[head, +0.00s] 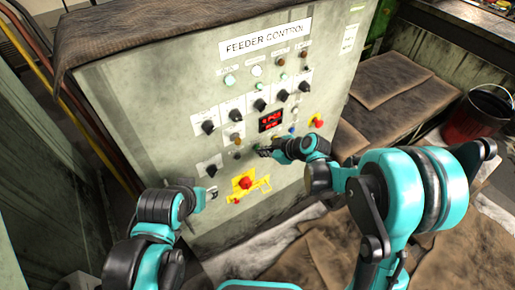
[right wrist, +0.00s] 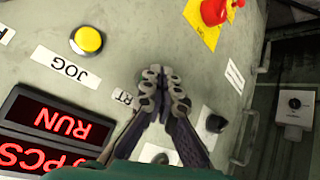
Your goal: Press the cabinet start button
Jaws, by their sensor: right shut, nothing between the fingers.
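The grey cabinet (head: 150,105) carries a sloping panel labelled FEEDER CONTROL (head: 265,38). My right gripper (head: 263,152) is at the lower middle of the panel. In the right wrist view its fingers (right wrist: 162,76) are shut together with nothing between them, close to the panel face. A partly covered label ending in "RT" (right wrist: 122,97) shows just left of the fingers. The button beside that label is hidden behind the fingers, so I cannot tell whether they touch it. My left gripper (head: 212,193) is near the panel's lower left; its jaws are too small to read.
A yellow JOG button (right wrist: 88,40) and a lit red display (right wrist: 50,125) reading RUN are near the right fingers. A red emergency stop (head: 246,183) on a yellow plate lies below. Several black knobs and another red button (head: 317,122) surround them. A red bucket (head: 478,117) stands right.

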